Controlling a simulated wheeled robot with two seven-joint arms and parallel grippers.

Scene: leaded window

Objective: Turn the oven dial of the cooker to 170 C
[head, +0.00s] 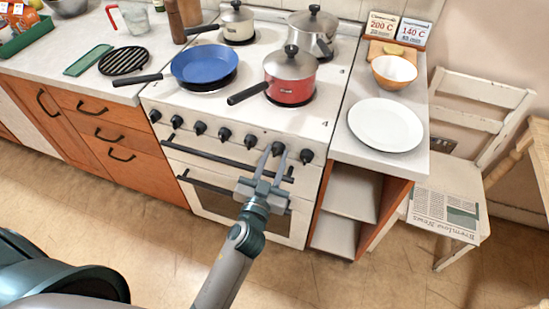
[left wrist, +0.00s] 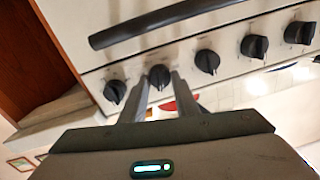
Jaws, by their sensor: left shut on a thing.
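The white cooker (head: 170,98) has a row of several black dials along its front panel. My left gripper (head: 274,158) is at the second dial from the right (head: 278,148), with one finger on each side of it. In the left wrist view the left gripper (left wrist: 155,95) is shut on this black dial (left wrist: 159,75), whose lower part is between the fingers. The rightmost dial (head: 307,155) is free just beside it. The dial's pointer setting and the small panel markings are too small to read. My right gripper is not in view.
On the hob stand a blue frying pan (head: 204,65), a red pot (head: 290,76) and other pots. Oven handles (head: 225,160) run below the dials. Right of the cooker are a white plate (head: 386,125), a bowl (head: 394,71) and cards reading 200 C (head: 381,26) and 140 C (head: 413,33).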

